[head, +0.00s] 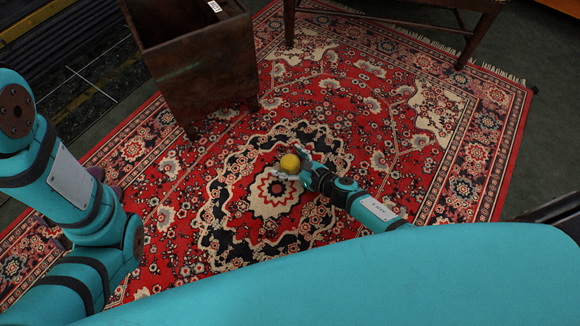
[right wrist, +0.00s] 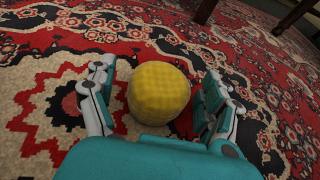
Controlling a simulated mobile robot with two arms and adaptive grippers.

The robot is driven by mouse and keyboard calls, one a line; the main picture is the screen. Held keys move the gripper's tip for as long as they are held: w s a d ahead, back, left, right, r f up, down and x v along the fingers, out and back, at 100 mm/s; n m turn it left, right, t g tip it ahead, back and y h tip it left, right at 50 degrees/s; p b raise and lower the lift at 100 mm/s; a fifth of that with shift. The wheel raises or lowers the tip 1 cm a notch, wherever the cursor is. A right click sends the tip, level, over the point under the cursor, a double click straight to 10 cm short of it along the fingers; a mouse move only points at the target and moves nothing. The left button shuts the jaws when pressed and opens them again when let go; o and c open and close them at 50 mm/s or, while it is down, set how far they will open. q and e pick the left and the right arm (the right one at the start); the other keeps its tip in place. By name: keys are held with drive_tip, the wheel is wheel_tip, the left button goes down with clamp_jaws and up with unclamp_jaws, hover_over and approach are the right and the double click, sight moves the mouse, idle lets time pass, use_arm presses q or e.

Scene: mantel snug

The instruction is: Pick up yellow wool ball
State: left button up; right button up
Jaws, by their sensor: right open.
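The yellow wool ball (head: 290,163) rests on the patterned rug near its central medallion. My right gripper (head: 291,166) is at the ball, its arm coming from the lower right. In the right wrist view the ball (right wrist: 158,92) sits between the two spread fingers of my right gripper (right wrist: 155,98).
The red rug (head: 370,120) covers most of the floor. A dark wooden box on legs (head: 203,70) stands at the upper left of the ball. A wooden table or stool (head: 440,22) stands at the top. The rug around the ball is clear.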

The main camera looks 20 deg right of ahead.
drive_tip(key=shift+w, duration=0.1)
drive_tip(key=c, duration=1.2)
drive_tip(key=shift+c, duration=0.2)
drive_tip(key=shift+r, duration=0.1)
